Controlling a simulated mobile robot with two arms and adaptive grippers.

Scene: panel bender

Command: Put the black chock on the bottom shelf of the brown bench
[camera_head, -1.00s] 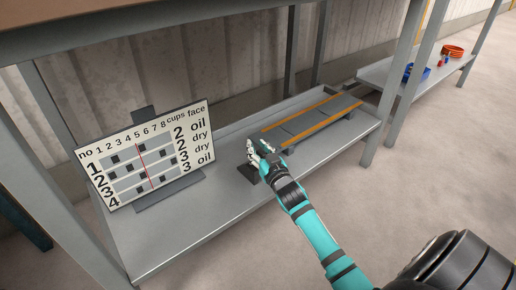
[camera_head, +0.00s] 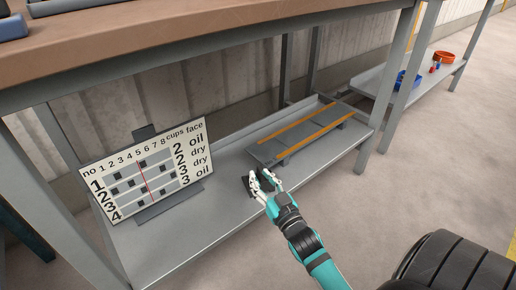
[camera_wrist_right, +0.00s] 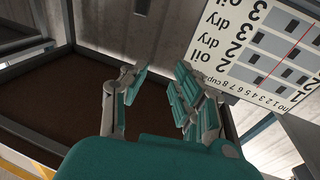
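The black chock (camera_head: 248,187) is on the grey bottom shelf (camera_head: 222,208) of the brown bench (camera_head: 190,48). My right gripper (camera_head: 262,178) is just right of it and partly covers it in the head view. In the right wrist view the fingers (camera_wrist_right: 158,85) are apart with nothing between them, and the chock is not seen there. I cannot tell whether a finger still touches the chock. My left gripper is not in view.
A white sign board (camera_head: 145,168) stands on the shelf left of the chock. A grey rack with orange strips (camera_head: 300,133) lies on the shelf to the right. Bench legs (camera_head: 385,100) flank the shelf. A farther shelf holds a blue bin (camera_head: 408,79) and an orange ring (camera_head: 443,56).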

